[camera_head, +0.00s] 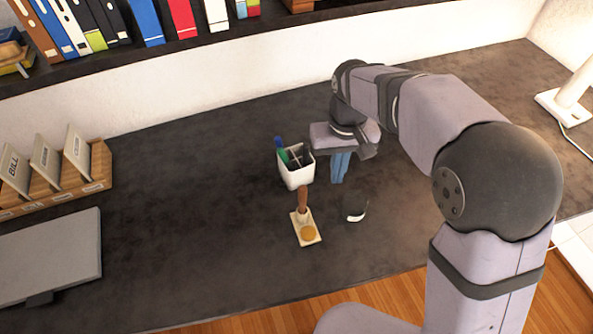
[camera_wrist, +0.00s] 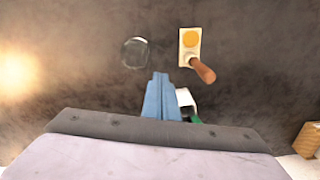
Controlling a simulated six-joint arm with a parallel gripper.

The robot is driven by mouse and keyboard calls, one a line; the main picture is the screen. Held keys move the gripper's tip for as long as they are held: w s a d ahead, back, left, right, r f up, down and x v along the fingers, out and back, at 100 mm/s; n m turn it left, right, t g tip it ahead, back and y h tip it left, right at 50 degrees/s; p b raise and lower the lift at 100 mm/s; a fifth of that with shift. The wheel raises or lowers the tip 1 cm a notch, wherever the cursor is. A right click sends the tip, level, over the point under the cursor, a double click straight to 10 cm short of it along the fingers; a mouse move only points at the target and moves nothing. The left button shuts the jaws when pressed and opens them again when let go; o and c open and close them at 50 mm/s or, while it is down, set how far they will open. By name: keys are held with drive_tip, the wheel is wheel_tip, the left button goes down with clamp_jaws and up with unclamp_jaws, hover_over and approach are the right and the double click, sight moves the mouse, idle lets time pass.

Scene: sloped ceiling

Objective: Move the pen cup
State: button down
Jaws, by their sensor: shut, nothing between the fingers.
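The white pen cup (camera_head: 297,175) stands upright on the dark desk in the head view, with green, blue and dark pens in it. In the wrist view only a part of the cup (camera_wrist: 186,98) shows beside my fingers, the rest hidden behind my gripper. My gripper (camera_head: 339,178) points down just right of the cup, its blue fingers shut together and empty. In the wrist view the shut fingers (camera_wrist: 160,84) appear left of the cup. I cannot tell whether they touch it.
In front of the cup lies a small tray (camera_head: 306,238) with a brown-handled stamp (camera_head: 303,200) and a yellow pad. A clear round object (camera_head: 356,212) sits right of it. A wooden file box (camera_head: 95,188) and grey laptop-like slab (camera_head: 50,255) are at left. The desk's middle left is clear.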

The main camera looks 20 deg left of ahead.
sight(290, 154)
drive_tip(key=s+a+n, duration=0.2)
drive_tip(key=a, duration=0.6)
drive_tip(key=shift+w+a+f+p, duration=0.55)
drive_tip(key=shift+f+p, duration=0.3)
drive_tip(key=shift+f, duration=0.7)
drive_tip(key=shift+w+a+f+p, duration=0.4)
drive_tip(key=shift+w+f+p, duration=0.35)
drive_tip(key=shift+f, duration=0.8)
drive_tip(key=shift+w+a+f+p, duration=0.5)
drive_tip(key=shift+f+p, duration=0.45)
drive_tip(key=shift+f, duration=0.6)
drive_tip(key=shift+w+a+b, duration=0.3)
drive_tip(key=shift+w+a, duration=0.85)
drive_tip(key=shift+w, duration=0.25)
drive_tip(key=shift+w+a+b, duration=0.3)
drive_tip(key=shift+w+a, duration=0.8)
drive_tip(key=shift+w, duration=0.3)
drive_tip(key=shift+s, duration=0.1)
